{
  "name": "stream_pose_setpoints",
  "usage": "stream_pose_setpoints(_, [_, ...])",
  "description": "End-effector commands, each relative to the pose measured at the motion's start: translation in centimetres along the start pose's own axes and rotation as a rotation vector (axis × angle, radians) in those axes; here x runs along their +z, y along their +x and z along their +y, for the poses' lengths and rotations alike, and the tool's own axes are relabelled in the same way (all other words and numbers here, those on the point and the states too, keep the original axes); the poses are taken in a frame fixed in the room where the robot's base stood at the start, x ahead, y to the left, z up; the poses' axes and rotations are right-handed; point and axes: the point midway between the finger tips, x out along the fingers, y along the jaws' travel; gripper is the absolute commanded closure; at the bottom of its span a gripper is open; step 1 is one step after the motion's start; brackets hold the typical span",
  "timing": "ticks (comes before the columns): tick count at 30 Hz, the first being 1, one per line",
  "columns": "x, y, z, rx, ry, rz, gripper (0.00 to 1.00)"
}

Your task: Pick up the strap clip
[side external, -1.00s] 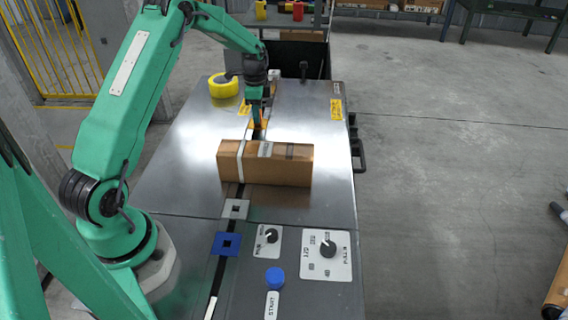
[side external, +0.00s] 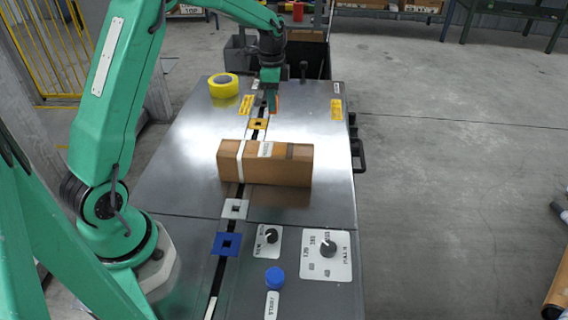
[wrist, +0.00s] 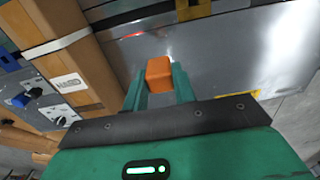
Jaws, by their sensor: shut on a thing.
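The strap clip, a small orange block (wrist: 159,72), sits between the two green fingers of my gripper (wrist: 160,88) in the wrist view. My gripper is shut on it. In the side external view my gripper (side external: 270,107) hangs over the far part of the metal table, with the orange clip (side external: 276,103) showing at its fingertips. It appears raised above the table, behind a yellow square plate (side external: 258,124) with a dark hole. The clip's lower side is hidden.
A brown box (side external: 280,170) with a white strap lies mid-table. A yellow tape roll (side external: 223,87) is at the back left. Grey (side external: 235,209) and blue (side external: 226,244) square plates lie along the dark slot, near a control panel (side external: 327,255).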

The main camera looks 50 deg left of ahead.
Motion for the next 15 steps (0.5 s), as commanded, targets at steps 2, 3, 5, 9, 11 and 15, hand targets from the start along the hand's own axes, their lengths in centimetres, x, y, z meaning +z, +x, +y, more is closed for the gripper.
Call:
stream_pose_setpoints(2, [-0.6,-0.6,0.7,0.0,0.002,0.0,0.93])
stream_pose_setpoints(3, [-0.8,-0.8,1.0,0.0,0.001,0.0,0.93])
stream_pose_setpoints(5, [-1.1,-1.0,1.3,0.0,0.001,0.0,0.93])
stream_pose_setpoints(9, [-1.4,-1.4,1.7,0.0,0.0,0.0,0.93])
stream_pose_setpoints(11, [-1.5,-1.4,1.8,0.0,-0.001,0.0,0.93])
stream_pose_setpoints(15, [-1.5,-1.4,1.8,0.0,-0.001,0.0,0.93])
